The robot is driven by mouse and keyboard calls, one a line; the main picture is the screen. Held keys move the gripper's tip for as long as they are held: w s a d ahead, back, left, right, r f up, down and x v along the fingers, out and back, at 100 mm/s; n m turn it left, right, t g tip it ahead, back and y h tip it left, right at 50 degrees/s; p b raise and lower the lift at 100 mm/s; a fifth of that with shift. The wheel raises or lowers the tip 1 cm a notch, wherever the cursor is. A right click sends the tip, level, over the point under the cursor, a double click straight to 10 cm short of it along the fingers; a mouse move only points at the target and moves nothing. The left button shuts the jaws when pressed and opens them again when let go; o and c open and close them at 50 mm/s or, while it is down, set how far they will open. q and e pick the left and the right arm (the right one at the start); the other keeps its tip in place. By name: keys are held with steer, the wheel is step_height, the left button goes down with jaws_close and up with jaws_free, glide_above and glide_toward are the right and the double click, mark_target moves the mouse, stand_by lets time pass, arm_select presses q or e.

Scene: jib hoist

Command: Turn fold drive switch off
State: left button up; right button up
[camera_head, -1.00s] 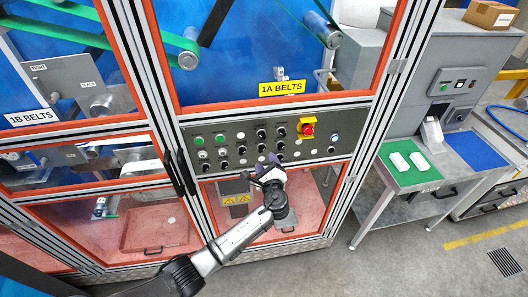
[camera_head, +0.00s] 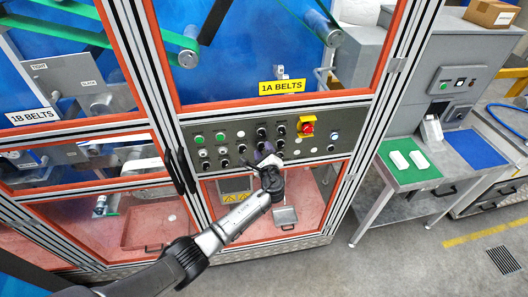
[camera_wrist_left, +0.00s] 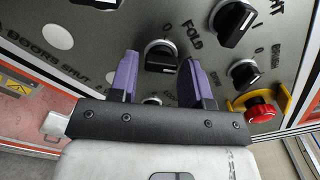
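The fold drive switch (camera_wrist_left: 160,56) is a black rotary knob beside the printed word FOLD in the left wrist view. My left gripper (camera_wrist_left: 162,80) is open, with its purple fingers apart on either side of this knob. I cannot tell whether they touch it. In the head view my left gripper (camera_head: 268,163) is at the lower part of the control panel (camera_head: 347,126) and hides some of the lower controls. The knob's exact setting is hard to read. My right gripper is not in view.
Other black knobs (camera_wrist_left: 232,22) sit close by on the panel. A red emergency stop button (camera_head: 307,129) on a yellow base is to the right. Above is the 1A BELTS window (camera_head: 282,88). A table with a green mat (camera_head: 425,172) stands farther right.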

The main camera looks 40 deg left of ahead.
arm_select(q)
steer(key=c, duration=0.6)
steer(key=shift+f+n+b, duration=0.1)
steer(key=shift+n+b, duration=0.2)
steer(key=shift+b, duration=0.25)
steer(key=n+b, duration=1.3)
steer(key=b, duration=0.3)
steer(key=shift+n, duration=0.4)
steer(key=n+b, duration=0.2)
steer(key=b, duration=0.1)
steer(key=shift+r+n, duration=0.35)
steer(key=shift+n, duration=0.05)
steer(key=shift+r+n, duration=0.1)
steer(key=shift+n, duration=0.3)
steer(key=shift+b, duration=0.3)
steer(key=o, duration=0.9)
steer(key=shift+s+d, duration=0.1)
